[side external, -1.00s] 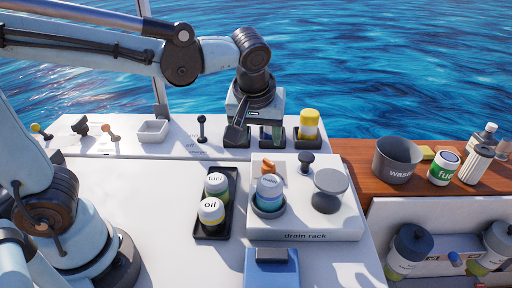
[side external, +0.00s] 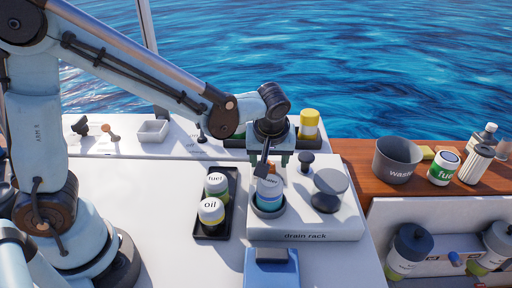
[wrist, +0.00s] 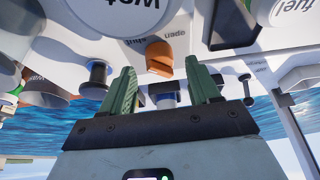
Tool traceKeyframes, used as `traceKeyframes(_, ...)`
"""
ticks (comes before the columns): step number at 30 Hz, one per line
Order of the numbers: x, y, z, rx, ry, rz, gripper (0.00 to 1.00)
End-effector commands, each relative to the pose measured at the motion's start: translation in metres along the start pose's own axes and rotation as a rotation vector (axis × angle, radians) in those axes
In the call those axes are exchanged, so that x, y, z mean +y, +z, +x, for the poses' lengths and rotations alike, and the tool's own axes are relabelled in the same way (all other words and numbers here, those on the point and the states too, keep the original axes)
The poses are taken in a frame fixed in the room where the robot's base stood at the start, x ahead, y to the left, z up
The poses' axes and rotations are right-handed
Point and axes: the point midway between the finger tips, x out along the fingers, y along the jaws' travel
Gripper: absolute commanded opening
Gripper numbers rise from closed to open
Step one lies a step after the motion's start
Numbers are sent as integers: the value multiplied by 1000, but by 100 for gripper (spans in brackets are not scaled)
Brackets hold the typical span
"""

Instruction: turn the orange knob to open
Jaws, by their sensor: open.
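The orange knob (wrist: 159,57) is on the white drain rack (side external: 345,222), with the printed words "shut" and "open" on either side of it in the wrist view. In the side external view only a sliver of the knob (side external: 275,168) shows behind my gripper. My gripper (side external: 270,160) is above the back of the rack, fingers pointing down. In the wrist view my gripper (wrist: 161,78) is open, one green finger on each side of the knob, with gaps. I cannot tell whether the fingertips reach down beside the knob. Which word the knob points to is unclear.
A blue-and-white jar (side external: 268,190) stands in a holder just in front of the knob. A black peg (side external: 306,160) and a grey disc-topped post (side external: 331,183) stand to the right. A black tray (side external: 204,230) with fuel and oil jars is left. A yellow-topped jar (side external: 308,122) stands behind.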

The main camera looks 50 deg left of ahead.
Motion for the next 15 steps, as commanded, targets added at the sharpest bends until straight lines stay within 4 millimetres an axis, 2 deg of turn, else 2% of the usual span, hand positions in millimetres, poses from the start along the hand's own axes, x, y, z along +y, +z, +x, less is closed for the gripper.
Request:
traceKeyframes(6, 0, 0, 19, 0, 0, -1, 61)
traceKeyframes(15, 0, 0, 22, 0, 1, 0, 61)
